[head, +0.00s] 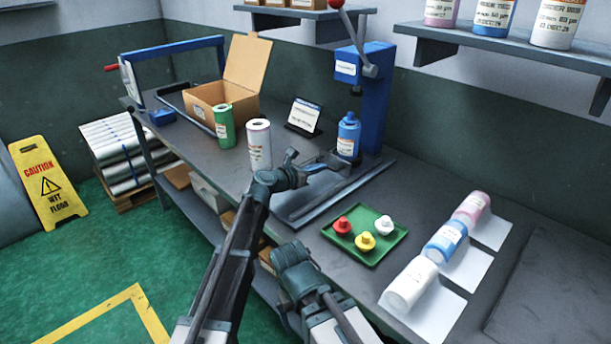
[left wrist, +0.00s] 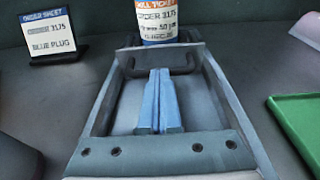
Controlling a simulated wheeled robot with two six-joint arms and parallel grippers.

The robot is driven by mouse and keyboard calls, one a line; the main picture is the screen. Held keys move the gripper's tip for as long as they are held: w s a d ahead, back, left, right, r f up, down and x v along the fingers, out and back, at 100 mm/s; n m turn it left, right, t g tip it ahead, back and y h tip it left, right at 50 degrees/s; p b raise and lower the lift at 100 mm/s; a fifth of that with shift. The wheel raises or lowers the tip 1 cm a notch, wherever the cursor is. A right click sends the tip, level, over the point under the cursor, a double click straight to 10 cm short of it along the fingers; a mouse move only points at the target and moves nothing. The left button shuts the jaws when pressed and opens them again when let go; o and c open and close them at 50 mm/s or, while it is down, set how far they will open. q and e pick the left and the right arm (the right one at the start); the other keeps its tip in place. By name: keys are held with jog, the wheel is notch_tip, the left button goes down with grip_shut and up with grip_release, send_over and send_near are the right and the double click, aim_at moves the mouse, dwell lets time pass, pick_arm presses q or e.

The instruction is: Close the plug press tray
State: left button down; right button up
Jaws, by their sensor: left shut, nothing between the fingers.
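The plug press (head: 377,105) is a tall blue frame with a red-knobbed lever. A blue bottle (head: 348,138) stands upright at its foot; its label shows in the left wrist view (left wrist: 160,22). The grey press base (head: 340,199) with side rails reaches out toward me; it also shows in the left wrist view (left wrist: 110,160). A dark tray handle (left wrist: 190,58) lies across it, in front of the bottle. My left gripper (head: 325,163) is shut and empty over the base, its blue fingertips (left wrist: 160,72) close to the handle. Contact is unclear. My right gripper is not visible.
A green tray (head: 378,250) with red, yellow and white plugs sits right of the base. Three lying bottles (head: 445,240) are farther right. A white roll (head: 258,145), a green roll (head: 224,126), an open carton (head: 205,98) and a BLUE PLUG order sheet (head: 304,115) stand left.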

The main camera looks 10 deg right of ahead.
pick_arm(q)
jog(key=shift+x, duration=0.9)
jog(key=shift+w+d+r, duration=0.15)
jog(key=shift+d+r, duration=0.05)
jog(key=shift+r, duration=0.1)
jog(key=shift+a+r, duration=0.1)
jog(key=shift+a, duration=0.1)
jog(key=p+v, duration=0.3)
jog(key=v, duration=1.1)
jog(key=shift+a+f, duration=0.1)
jog(key=shift+f, duration=0.15)
